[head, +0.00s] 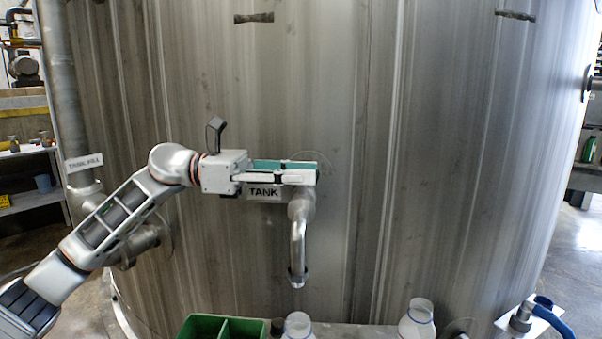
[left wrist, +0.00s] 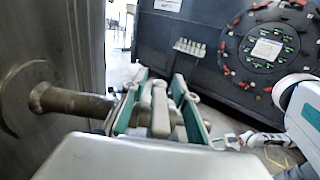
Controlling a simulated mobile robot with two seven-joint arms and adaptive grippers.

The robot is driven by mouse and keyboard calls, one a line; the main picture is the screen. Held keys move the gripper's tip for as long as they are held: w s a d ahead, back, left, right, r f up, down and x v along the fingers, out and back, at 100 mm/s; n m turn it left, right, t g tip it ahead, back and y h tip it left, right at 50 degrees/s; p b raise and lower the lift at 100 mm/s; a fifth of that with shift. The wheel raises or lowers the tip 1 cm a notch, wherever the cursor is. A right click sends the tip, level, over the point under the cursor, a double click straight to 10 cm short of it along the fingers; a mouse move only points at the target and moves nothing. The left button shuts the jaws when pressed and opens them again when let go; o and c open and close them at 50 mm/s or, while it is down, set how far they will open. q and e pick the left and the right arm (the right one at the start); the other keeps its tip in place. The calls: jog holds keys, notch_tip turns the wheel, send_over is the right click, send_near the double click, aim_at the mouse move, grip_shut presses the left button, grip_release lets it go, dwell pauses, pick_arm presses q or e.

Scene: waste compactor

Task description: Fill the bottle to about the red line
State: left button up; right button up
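My left gripper (head: 316,173) is at the top of the tank's metal spout, beside the TANK label (head: 263,192). In the left wrist view its two green-lined fingers (left wrist: 158,105) stand apart on either side of a metal valve part (left wrist: 160,112), with a gap visible. The spout (head: 297,245) points down, and no stream shows below it. A white bottle (head: 298,325) stands under the spout, cut off by the lower edge. A second white bottle (head: 418,318) stands to the right. No red line or liquid level is visible. My right gripper is not in view.
The large steel tank (head: 400,130) fills the background. A blue hose (head: 553,318) is at the lower right. In the left wrist view a pipe (left wrist: 75,101) leaves the tank wall.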

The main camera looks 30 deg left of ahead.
pick_arm(q)
jog(key=v, duration=1.1)
jog(key=shift+a, duration=0.35)
jog(key=shift+s, duration=0.15)
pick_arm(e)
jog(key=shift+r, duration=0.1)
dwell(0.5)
